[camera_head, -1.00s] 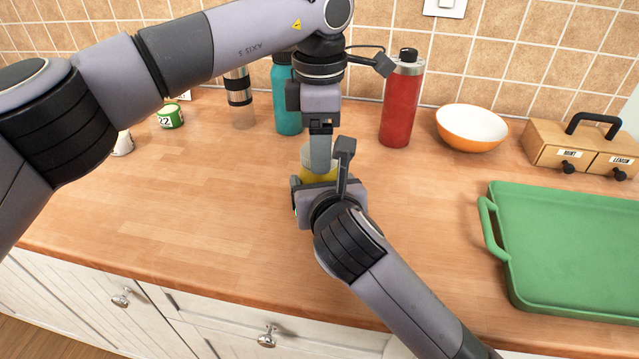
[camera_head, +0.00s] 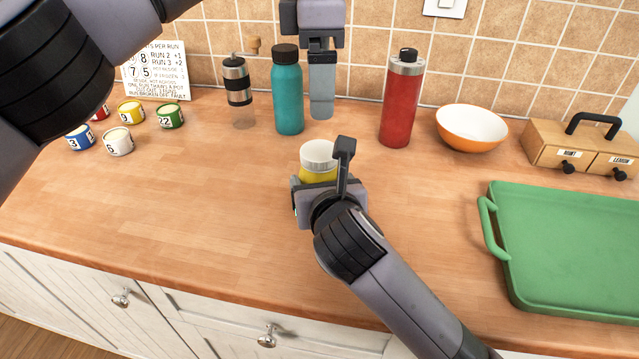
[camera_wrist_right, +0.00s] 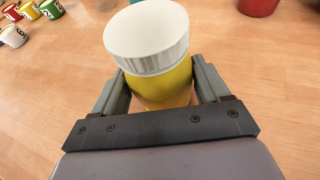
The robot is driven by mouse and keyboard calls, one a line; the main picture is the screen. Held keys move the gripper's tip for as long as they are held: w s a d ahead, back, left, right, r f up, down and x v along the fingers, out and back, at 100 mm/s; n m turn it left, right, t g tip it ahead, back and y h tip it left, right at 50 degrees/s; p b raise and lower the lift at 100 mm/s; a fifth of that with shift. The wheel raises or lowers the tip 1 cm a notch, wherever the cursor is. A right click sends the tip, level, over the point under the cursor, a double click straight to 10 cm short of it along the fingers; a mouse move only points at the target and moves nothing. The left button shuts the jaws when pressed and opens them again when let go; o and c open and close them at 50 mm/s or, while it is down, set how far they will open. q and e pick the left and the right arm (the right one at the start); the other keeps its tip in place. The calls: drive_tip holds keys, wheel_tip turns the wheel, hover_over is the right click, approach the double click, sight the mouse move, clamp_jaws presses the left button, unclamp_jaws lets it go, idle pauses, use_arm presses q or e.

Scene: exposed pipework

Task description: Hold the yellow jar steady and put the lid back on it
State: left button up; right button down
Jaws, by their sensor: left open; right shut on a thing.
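The yellow jar (camera_head: 318,176) stands on the counter, held between the fingers of my right gripper (camera_head: 320,186). In the right wrist view the yellow jar (camera_wrist_right: 160,90) shows between both fingers. The white ribbed lid (camera_wrist_right: 147,38) sits on top of the jar there, covering its mouth; I cannot tell whether it is screwed tight. The lid also shows in the head view (camera_head: 318,154). My left gripper (camera_head: 321,112) is open and empty, above and behind the jar, apart from the lid. Its fingers are seen nearly edge-on.
A teal bottle (camera_head: 287,95) stands beside my left gripper, with a grinder (camera_head: 238,85) further left. A red bottle (camera_head: 401,100), orange bowl (camera_head: 471,128), wooden drawer box (camera_head: 580,150) and green tray (camera_head: 570,250) are to the right. Several small numbered tins (camera_head: 118,142) are at left.

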use_arm(q)
drive_tip(key=shift+r, duration=1.05)
use_arm(e)
drive_tip(key=shift+f, duration=0.1)
unclamp_jaws()
drive_tip(key=v, duration=0.7)
drive_tip(key=shift+p, duration=0.35)
use_arm(q)
drive_tip(key=shift+r, duration=0.35)
use_arm(e)
drive_tip(key=shift+s, duration=0.1)
use_arm(q)
drive_tip(key=shift+s, duration=0.1)
